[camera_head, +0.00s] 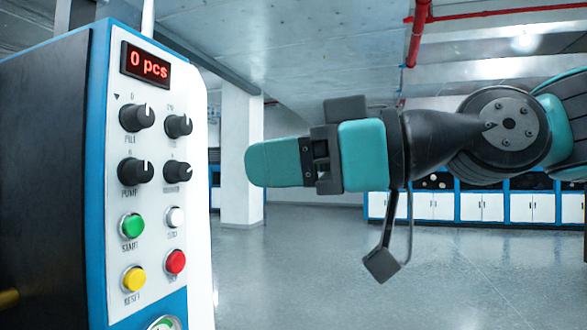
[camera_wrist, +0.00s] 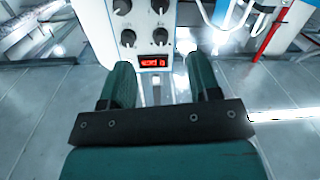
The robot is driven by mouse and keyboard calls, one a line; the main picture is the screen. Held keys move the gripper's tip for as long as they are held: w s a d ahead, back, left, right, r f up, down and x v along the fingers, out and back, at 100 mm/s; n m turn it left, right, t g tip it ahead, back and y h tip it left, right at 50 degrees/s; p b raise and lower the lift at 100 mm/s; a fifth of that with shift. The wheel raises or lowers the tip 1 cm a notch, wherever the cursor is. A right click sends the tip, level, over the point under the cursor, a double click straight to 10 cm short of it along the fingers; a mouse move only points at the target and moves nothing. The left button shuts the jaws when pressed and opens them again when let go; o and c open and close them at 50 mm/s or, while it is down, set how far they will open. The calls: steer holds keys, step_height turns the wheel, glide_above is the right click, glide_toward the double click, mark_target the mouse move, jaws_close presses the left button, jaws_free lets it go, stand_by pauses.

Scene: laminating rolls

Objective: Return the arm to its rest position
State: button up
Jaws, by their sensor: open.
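My gripper (camera_head: 258,163) is stretched out level in the head view, its teal fingers pointing left toward a control panel. In the wrist view my gripper (camera_wrist: 160,72) shows two teal fingers spread apart with nothing between them. The control panel (camera_head: 150,200) stands at the left of the head view, and a gap lies between it and the fingertips. The panel also shows in the wrist view (camera_wrist: 128,46), beyond the open fingers.
The panel carries a red display (camera_head: 146,66) reading "0 pcs", several black knobs (camera_head: 137,117), a green button (camera_head: 132,225), a red button (camera_head: 176,262) and a yellow button (camera_head: 134,279). A white pillar (camera_head: 241,150) stands behind. White-and-blue cabinets (camera_head: 482,206) line the back. The grey floor (camera_head: 330,270) looks clear.

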steer(key=shift+s+d+r, duration=0.1)
steer(key=shift+s+d, duration=0.15)
steer(key=shift+d, duration=0.3)
steer(key=s+d+f+m+g+h+p, duration=0.3)
steer(key=d+f+h, duration=0.3)
steer(key=f, duration=0.5)
steer(key=s+d+f+m+g+h+p, duration=0.2)
steer(key=s+d+f+m+h+p, duration=0.2)
steer(key=f, duration=0.6)
steer(key=s+d+m+h, duration=0.1)
steer(key=s+d+m, duration=0.1)
steer(key=d, duration=0.1)
steer(key=shift+s+f+g+h+p, duration=0.2)
steer(key=shift+f+g+h+p, duration=0.15)
steer(key=shift+g+h+p, duration=0.05)
steer(key=shift+w+a+r, duration=0.1)
steer(key=shift+a, duration=0.05)
